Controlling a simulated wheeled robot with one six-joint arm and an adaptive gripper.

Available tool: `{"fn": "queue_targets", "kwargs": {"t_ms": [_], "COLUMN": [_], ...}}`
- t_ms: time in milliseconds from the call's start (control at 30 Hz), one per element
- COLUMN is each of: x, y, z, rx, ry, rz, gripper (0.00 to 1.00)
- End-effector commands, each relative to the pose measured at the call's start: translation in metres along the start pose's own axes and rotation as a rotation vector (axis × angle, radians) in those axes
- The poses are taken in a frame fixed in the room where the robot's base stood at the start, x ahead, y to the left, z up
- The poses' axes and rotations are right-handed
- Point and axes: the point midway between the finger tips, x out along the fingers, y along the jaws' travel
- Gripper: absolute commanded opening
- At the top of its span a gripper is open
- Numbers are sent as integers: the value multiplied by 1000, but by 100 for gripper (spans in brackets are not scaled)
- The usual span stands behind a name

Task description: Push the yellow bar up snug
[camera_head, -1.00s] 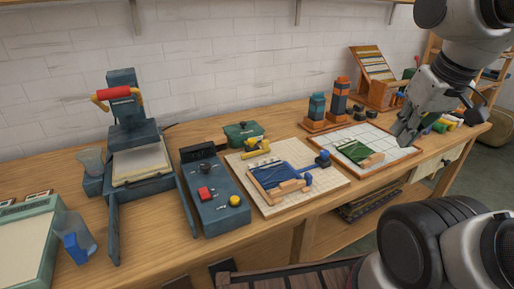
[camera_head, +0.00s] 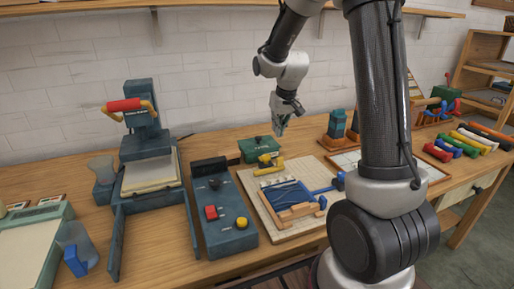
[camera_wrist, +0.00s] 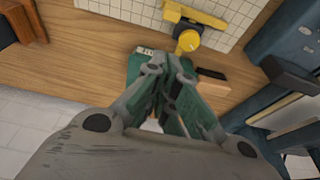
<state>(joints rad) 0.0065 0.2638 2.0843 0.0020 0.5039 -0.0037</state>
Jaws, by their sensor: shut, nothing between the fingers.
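The yellow bar (camera_head: 269,170) lies at the back edge of the cream gridded board (camera_head: 298,232). A yellow knob (camera_head: 265,159) stands just behind it. In the wrist view the yellow bar (camera_wrist: 195,14) and the knob (camera_wrist: 188,41) are at the top, beyond my fingertips. A blue piece (camera_head: 288,194) lies on the board in front of the bar, with wooden blocks (camera_head: 299,211) along its near side. My gripper (camera_head: 280,130) is shut and empty, pointing down above and behind the bar. In the wrist view my fingers (camera_wrist: 171,66) partly hide a green box.
The green box (camera_head: 257,153) sits behind the board, below my gripper. A dark control box (camera_head: 228,240) with red and yellow buttons stands left of the board. A blue handle (camera_head: 336,183) is at its right. Orange-based stands (camera_head: 337,124) are farther right.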

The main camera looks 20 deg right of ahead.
Motion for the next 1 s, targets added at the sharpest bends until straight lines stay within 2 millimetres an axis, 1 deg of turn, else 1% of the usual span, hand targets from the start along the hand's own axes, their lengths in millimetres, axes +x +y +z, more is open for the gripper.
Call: {"fn": "queue_targets", "kwargs": {"t_ms": [33,100,167,267,367,500,667,700,800,900,1000], "x": [-1,2,7,20,40,71,103,97,92,89,88], "y": [0,0,0,0,0,0,0,0,0,0,0], "z": [-8,-11,-12,-12,-13,-14,-15,-7,7,16,20], "rx": [0,0,-1,-1,-1,-1,-1,-1,-1,-1,-1], "ry": [27,45,48,45,43,42,44,47,47,47,48], "rz": [0,0,0,0,0,0,0,0,0,0,0], "gripper": [0,0,0,0,0,0,0,0,0,0,0]}}
